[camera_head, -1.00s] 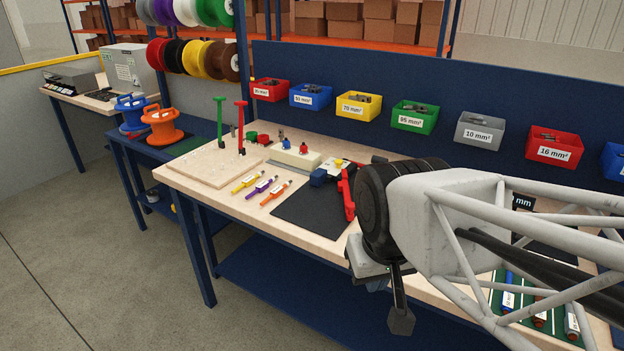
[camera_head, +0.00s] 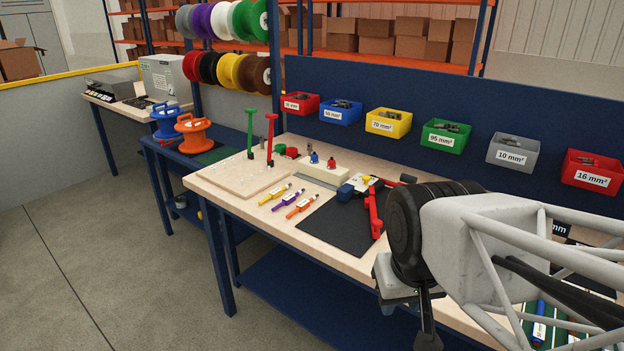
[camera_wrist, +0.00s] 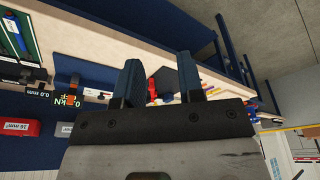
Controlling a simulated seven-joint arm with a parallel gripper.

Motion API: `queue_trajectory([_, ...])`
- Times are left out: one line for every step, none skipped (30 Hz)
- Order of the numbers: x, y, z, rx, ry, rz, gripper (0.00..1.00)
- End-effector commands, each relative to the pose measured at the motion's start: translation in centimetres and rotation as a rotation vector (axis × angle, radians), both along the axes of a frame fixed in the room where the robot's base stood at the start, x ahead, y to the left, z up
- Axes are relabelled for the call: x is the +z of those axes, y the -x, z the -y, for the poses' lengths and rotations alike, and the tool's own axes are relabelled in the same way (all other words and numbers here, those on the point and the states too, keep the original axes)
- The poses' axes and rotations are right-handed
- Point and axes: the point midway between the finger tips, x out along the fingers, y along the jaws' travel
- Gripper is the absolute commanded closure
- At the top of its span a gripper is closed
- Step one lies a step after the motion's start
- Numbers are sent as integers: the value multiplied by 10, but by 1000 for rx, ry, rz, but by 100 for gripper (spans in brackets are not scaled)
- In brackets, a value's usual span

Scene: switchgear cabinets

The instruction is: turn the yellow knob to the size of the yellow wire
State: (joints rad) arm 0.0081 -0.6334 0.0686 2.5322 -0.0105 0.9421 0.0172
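A yellow piece (camera_head: 272,196), likely the yellow wire, lies on the wooden bench in the head view, beside a purple (camera_head: 288,201) and an orange piece (camera_head: 305,206). Its size label is too small to read. A small yellow part (camera_head: 367,180), possibly the yellow knob, sits on a pale device behind the black mat (camera_head: 335,232). A red-handled tool (camera_head: 373,213) lies at the mat's right edge. My gripper shows in the wrist view (camera_wrist: 158,62) with two dark fingers apart and nothing visible between them. In the head view it hangs low, right of the mat, partly hidden.
A wooden board (camera_head: 228,181) with green and red upright tools stands at the bench's left end. Labelled bins, such as the yellow one (camera_head: 388,123), hang on the blue back panel (camera_head: 430,95). Open floor (camera_head: 110,270) lies left of the bench.

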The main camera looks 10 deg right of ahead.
Motion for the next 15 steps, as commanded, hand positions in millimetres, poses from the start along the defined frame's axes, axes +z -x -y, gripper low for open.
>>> queue_trajectory([0,0,0,0,0,0,57])
queue_trajectory([0,0,0,0,0,0,56])
queue_trajectory([0,0,0,0,0,0,56])
queue_trajectory([0,0,0,0,0,0,56])
queue_trajectory([0,0,0,0,0,0,56])
queue_trajectory([0,0,0,0,0,0,56])
queue_trajectory([0,0,0,0,0,0,56])
queue_trajectory([0,0,0,0,0,0,56])
queue_trajectory([0,0,0,0,0,0,56])
queue_trajectory([0,0,0,1,0,0,56])
queue_trajectory([1,-1,0,3,1,0,56])
queue_trajectory([1,-2,0,6,1,-1,56])
queue_trajectory([2,-3,0,9,2,-1,56])
queue_trajectory([3,-5,0,14,3,-2,56])
queue_trajectory([4,-8,0,22,5,-2,56])
